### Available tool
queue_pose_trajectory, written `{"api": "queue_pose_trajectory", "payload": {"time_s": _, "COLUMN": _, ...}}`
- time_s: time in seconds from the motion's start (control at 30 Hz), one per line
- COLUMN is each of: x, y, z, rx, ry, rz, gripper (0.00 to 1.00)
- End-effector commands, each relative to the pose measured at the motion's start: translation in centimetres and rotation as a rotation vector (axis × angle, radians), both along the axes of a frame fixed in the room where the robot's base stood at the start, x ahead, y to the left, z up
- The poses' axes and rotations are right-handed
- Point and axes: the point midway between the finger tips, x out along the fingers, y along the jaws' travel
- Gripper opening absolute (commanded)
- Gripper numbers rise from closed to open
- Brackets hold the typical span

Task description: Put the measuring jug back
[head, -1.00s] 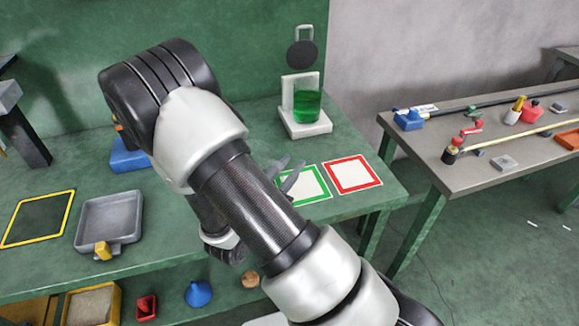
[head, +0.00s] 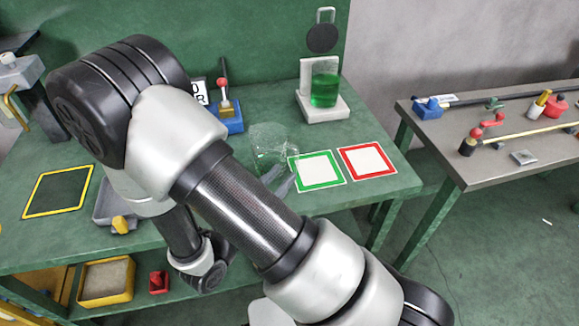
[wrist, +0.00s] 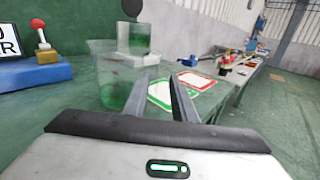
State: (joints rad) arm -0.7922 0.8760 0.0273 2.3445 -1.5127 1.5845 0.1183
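A clear, see-through measuring jug (head: 268,143) stands on the green bench, left of the green-framed square. In the wrist view the jug (wrist: 108,78) is close ahead on the left, overlapping the left fingertip. My gripper (head: 277,179) is in front of the jug near the bench top, partly hidden by my arm. In the wrist view my gripper (wrist: 160,82) is open, with nothing visible between its fingers. I cannot tell whether a finger touches the jug.
A green-framed square (head: 317,170) and a red-framed square (head: 367,161) lie empty. A beaker of green liquid (head: 324,90) stands on a white stand (head: 325,113) behind. A blue block (head: 229,120) is back left. A grey tray (head: 104,215) and yellow-framed mat (head: 58,190) are left.

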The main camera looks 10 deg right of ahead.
Motion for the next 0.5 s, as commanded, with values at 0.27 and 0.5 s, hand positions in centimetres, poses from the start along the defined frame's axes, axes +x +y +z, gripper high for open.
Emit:
{"api": "queue_pose_trajectory", "payload": {"time_s": 0.27, "x": -2.9, "y": -5.7, "z": 4.6, "rx": 0.232, "ry": -0.097, "rz": -0.344, "gripper": 0.24}}
{"api": "queue_pose_trajectory", "payload": {"time_s": 0.5, "x": -10.5, "y": -10.8, "z": 8.0, "rx": 0.756, "ry": -0.288, "rz": -0.886, "gripper": 0.24}}
